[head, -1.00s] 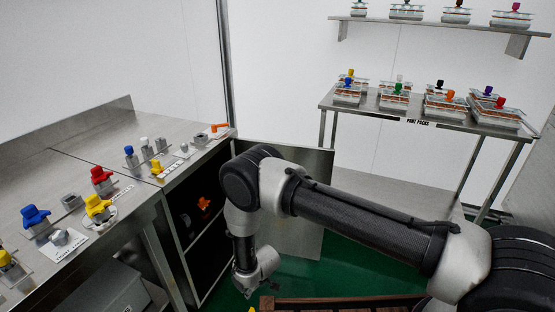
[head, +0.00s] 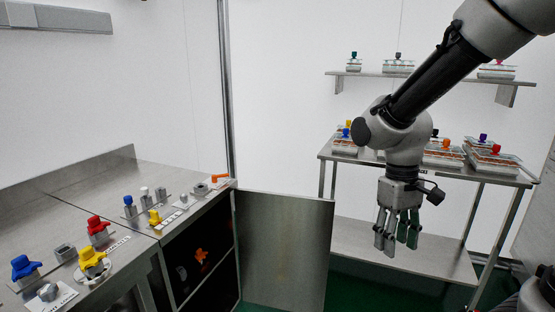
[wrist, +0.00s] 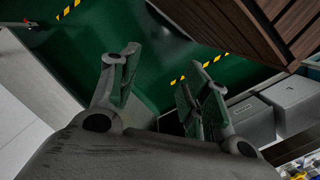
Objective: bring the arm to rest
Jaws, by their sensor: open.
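My gripper (head: 398,232) hangs in the air at the right of the head view, fingers pointing down. It is in front of the rack table with the part packs and apart from it. Its fingers are spread and nothing is between them. In the wrist view my gripper (wrist: 155,95) also shows open and empty, with the green floor (wrist: 150,60) beyond it. My arm comes in from the upper right of the head view and hides some of the packs.
A steel counter (head: 150,185) with several coloured-knob parts stands at left. Its cabinet door (head: 285,250) stands open. The steel rack table (head: 345,160) and a wall shelf (head: 430,78) hold packs. Grey boxes (wrist: 290,100) and brown slats (wrist: 260,25) show in the wrist view.

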